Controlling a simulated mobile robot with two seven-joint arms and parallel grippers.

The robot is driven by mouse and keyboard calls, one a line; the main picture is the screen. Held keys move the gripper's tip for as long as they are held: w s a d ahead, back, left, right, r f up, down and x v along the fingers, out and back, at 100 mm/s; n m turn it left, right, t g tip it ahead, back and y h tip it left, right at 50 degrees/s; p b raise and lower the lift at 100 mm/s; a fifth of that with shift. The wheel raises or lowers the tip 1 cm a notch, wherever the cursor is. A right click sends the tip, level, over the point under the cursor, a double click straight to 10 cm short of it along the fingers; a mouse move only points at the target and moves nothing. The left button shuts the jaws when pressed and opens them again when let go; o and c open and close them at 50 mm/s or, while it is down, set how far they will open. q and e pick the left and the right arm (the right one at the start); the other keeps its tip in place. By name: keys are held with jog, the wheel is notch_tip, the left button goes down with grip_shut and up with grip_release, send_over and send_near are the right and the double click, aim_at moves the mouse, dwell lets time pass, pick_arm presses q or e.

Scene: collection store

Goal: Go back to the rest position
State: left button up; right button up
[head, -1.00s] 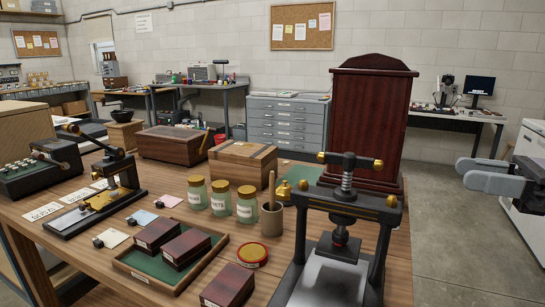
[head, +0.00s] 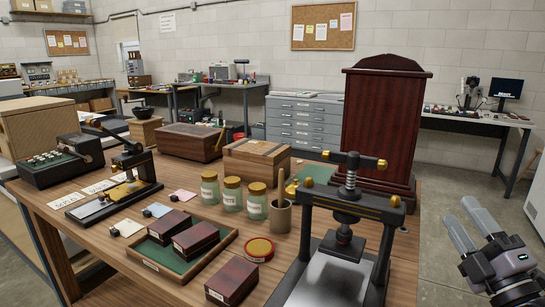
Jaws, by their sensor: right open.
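My right gripper (head: 472,224) is at the lower right of the head view, over the floor to the right of the table. Its two grey fingers stand apart with nothing between them, pointing up and to the left. It is clear of the table and of the things on it. My left gripper is not in the head view.
The wooden table (head: 402,262) carries a black screw press (head: 345,215), a tall dark red cabinet (head: 384,125), a green-lined tray (head: 228,243) with dark boxes, and several jars (head: 232,194). A grey drawer unit (head: 304,121) stands behind. The floor (head: 440,262) right of the table is open.

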jog(key=s+a+f+m+g+h, duration=0.1)
jog(key=s+f+m+g+h, duration=0.2)
jog(key=f+m+g, duration=0.45)
jog(key=s+a+f+m+g+h, duration=0.1)
jog(key=s+f+m+g+h, duration=0.25)
jog(key=f, duration=0.75)
jog(key=s+a+f+m+g+y, duration=0.2)
jog(key=s+a+f+m+g, duration=0.25)
jog(key=s, duration=0.45)
jog(key=s+a+f+m+g+y, duration=0.15)
jog(key=s+a+f+g, duration=0.25)
jog(key=s+a+f, duration=0.45)
jog(key=w+t+p, duration=0.1)
jog(key=t+p, duration=0.1)
jog(key=p, duration=0.1)
jog(key=w+r+t+y+p, duration=0.1)
jog(key=w+t+p, duration=0.1)
jog(key=p, duration=0.1)
jog(key=w+t+y+p, duration=0.1)
jog(key=w+t+p, duration=0.1)
jog(key=t+p, duration=0.1)
jog(key=shift+r+n, duration=0.15)
jog(key=shift+n, duration=0.15)
